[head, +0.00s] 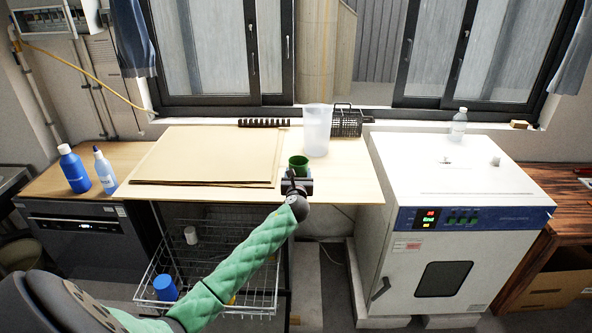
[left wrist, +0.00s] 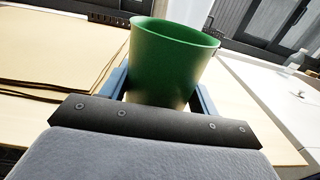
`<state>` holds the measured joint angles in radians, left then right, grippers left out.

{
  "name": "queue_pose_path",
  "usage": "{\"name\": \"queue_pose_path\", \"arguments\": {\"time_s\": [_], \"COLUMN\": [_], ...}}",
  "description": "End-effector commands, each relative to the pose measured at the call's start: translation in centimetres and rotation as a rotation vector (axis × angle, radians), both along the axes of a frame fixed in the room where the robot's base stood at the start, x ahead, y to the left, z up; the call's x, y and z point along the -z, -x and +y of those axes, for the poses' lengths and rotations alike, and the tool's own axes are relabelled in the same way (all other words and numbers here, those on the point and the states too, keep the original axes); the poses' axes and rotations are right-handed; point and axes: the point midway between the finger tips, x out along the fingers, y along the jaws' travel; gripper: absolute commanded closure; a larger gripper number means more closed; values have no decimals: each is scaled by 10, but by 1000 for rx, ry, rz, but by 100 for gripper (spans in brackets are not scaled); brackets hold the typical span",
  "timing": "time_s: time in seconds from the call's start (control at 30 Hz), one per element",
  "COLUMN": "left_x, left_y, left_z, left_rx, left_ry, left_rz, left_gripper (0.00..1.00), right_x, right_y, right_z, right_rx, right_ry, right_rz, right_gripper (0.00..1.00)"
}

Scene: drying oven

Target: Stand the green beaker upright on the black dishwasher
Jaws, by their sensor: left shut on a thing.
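The green beaker (head: 298,163) is at the front edge of the wooden worktop, in front of the tall white container. In the left wrist view the beaker (left wrist: 172,60) is upright with its mouth up, between the two blue fingers. My left gripper (head: 297,180) is shut on it. Whether its base touches the worktop is hidden. The black dishwasher (head: 85,226) stands at the left, with a wooden top (head: 45,184) holding two blue-and-white bottles. My right gripper is not in view.
Cardboard sheets (head: 205,155) cover the worktop's left half. Bottles (head: 73,168) (head: 105,170) stand on the dishwasher top. A tall translucent container (head: 316,130) and black basket (head: 347,121) stand behind the beaker. A wire rack (head: 215,262) is below; a white oven (head: 455,230) is right.

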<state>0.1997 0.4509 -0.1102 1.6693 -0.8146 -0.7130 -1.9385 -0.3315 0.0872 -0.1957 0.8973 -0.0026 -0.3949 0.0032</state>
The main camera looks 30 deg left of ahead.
Motion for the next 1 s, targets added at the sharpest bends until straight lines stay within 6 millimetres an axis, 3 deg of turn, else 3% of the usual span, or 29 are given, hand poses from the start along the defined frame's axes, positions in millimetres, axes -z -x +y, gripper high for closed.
{"name": "queue_pose_path", "arguments": {"time_s": [0.13,0.73,0.87,1.0], "left_x": [1,0,12,20], "left_y": [-2,-2,-2,-2], "left_z": [11,10,10,10], "left_rx": [-16,-16,-16,-16], "left_ry": [3,4,4,3], "left_rz": [2,3,2,3], "left_gripper": [65,65,65,65], "right_x": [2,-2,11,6], "right_y": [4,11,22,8], "right_z": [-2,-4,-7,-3], "right_rx": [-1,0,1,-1], "right_ry": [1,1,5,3], "right_rz": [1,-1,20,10], "right_gripper": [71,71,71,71]}}
